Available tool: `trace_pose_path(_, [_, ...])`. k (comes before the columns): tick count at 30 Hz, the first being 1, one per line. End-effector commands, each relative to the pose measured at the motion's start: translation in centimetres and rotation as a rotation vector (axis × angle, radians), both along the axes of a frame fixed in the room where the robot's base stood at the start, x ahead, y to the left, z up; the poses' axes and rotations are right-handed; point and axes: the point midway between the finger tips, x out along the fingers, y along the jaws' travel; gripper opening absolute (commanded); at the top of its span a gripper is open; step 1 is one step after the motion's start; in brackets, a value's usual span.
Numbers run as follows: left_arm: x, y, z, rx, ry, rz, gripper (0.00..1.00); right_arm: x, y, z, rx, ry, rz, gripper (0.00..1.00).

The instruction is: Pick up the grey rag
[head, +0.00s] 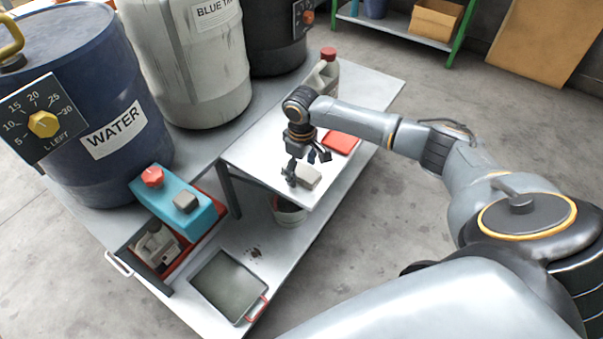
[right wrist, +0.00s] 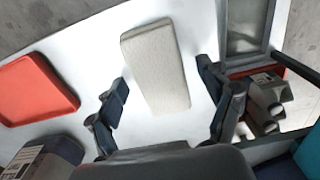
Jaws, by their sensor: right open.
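A pale grey, flat rounded block (head: 309,176), which may be the folded grey rag, lies on the white raised tabletop near its front edge. In the right wrist view the pale block (right wrist: 155,65) lies lengthwise ahead of the gripper. My right gripper (head: 304,166) is open and empty, pointing down close above the block; its fingers (right wrist: 163,80) show on either side of the block's near part. I cannot tell if they touch it. Another grey, lumpy item (head: 157,243) lies in the red-lined drawer at lower left. My left gripper is not in view.
A red tray (head: 341,143) and a grey jug with red cap (head: 326,72) stand behind the gripper. A turquoise can (head: 177,200), a metal tray (head: 229,285) and a bucket (head: 289,212) are lower left. Large drums, including the blue water drum (head: 85,110), stand at the back left.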

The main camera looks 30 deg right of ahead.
Motion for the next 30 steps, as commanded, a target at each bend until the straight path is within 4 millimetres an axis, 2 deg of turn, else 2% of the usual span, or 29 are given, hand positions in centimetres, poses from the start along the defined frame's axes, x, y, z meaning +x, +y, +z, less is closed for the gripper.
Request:
trace_pose_path(4, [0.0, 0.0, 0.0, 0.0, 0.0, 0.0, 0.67, 0.0, 0.0, 0.0, 0.0, 0.0, 0.0, 0.79])
trace_pose_path(12, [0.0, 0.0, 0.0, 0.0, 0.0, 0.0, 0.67, 0.0, 0.0, 0.0, 0.001, 0.001, 0.0, 0.24])
trace_pose_path(13, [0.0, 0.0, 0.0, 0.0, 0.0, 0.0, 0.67, 0.0, 0.0, 0.0, 0.001, 0.001, 0.0, 0.21])
trace_pose_path(23, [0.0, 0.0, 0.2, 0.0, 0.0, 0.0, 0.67, 0.0, 0.0, 0.3, 0.0, 0.0, 0.0, 0.2])
trace_pose_path(29, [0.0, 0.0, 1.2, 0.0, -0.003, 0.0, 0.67, 0.0, 0.0, 2.1, 0.001, -0.001, -0.001, 0.2])
trace_pose_path(30, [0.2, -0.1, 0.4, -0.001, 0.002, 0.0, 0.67, 0.0, 0.0, 2.4, 0.001, -0.001, 0.0, 0.2])
